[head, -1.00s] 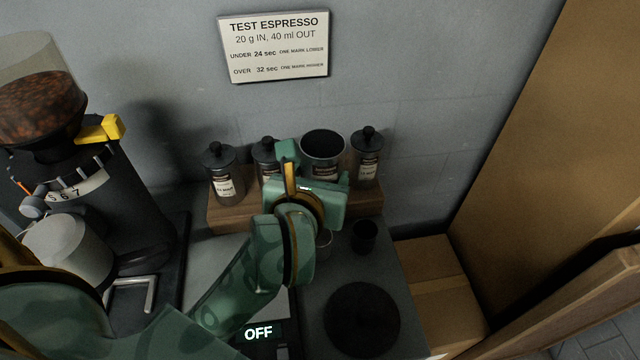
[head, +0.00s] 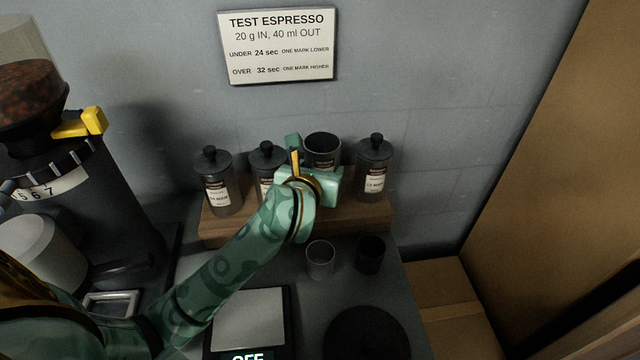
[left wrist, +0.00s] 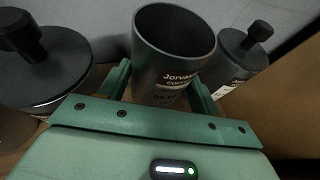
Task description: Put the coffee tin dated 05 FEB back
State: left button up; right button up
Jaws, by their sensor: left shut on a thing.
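The coffee tin (head: 323,158) is a dark grey open cylinder without a lid. My left gripper (head: 317,162) is shut around it, and the tin is upright in the gap between lidded tins over the wooden shelf (head: 225,226). In the left wrist view the tin (left wrist: 172,48) stands between the green fingers (left wrist: 162,88); its label reads "Jorva..." and the date line is partly hidden. I cannot tell whether its base touches the shelf. My right gripper is not in view.
Lidded tins (head: 217,186), (head: 268,160) and (head: 373,172) stand on the shelf either side. In front are a grey cup (head: 320,260), a dark cup (head: 370,255), a scale (head: 250,320) and a dark round disc (head: 365,338). A grinder (head: 85,225) is at left; a sign (head: 278,47) hangs above.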

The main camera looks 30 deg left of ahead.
pick_arm(q)
notch_tip(320, 180, down, 3)
jog(key=shift+f+b, duration=0.1)
jog(key=shift+b, duration=0.45)
jog(key=o, duration=1.2)
jog(key=shift+s+d+r, duration=0.1)
jog(key=shift+s+r, duration=0.05)
jog(key=shift+r, duration=0.15)
jog(key=p+v, duration=0.3)
jog(key=v, duration=0.8)
jog(key=shift+s+d+r+p, duration=0.1)
jog(key=shift+s+r+p, duration=0.1)
jog(key=shift+s+p, duration=0.15)
jog(key=shift+w, duration=0.1)
